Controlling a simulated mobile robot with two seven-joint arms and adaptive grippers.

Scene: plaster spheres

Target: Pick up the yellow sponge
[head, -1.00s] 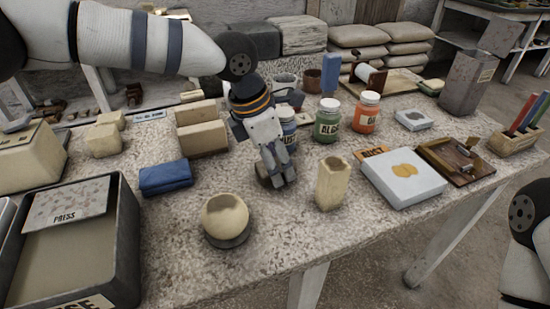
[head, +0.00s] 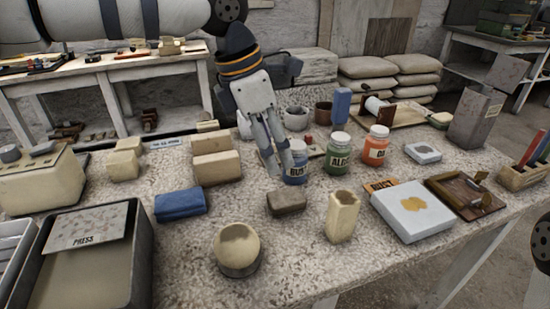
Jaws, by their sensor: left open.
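No clearly yellow sponge stands out. A dull grey-brown, sponge-like block (head: 287,202) lies flat on the speckled table (head: 300,262), near its middle; I cannot tell if it is the sponge. A pale yellow upright block (head: 342,217) with a hollow in its top stands to its right. My left gripper (head: 278,172) points down, open and empty, above and behind the grey-brown block and apart from it. Its fingers partly cover the blue-labelled jar (head: 295,172).
Green (head: 338,155) and orange (head: 376,147) jars stand behind. A white box (head: 411,212) lies to the right, a dark-walled tray (head: 142,255) at front left.

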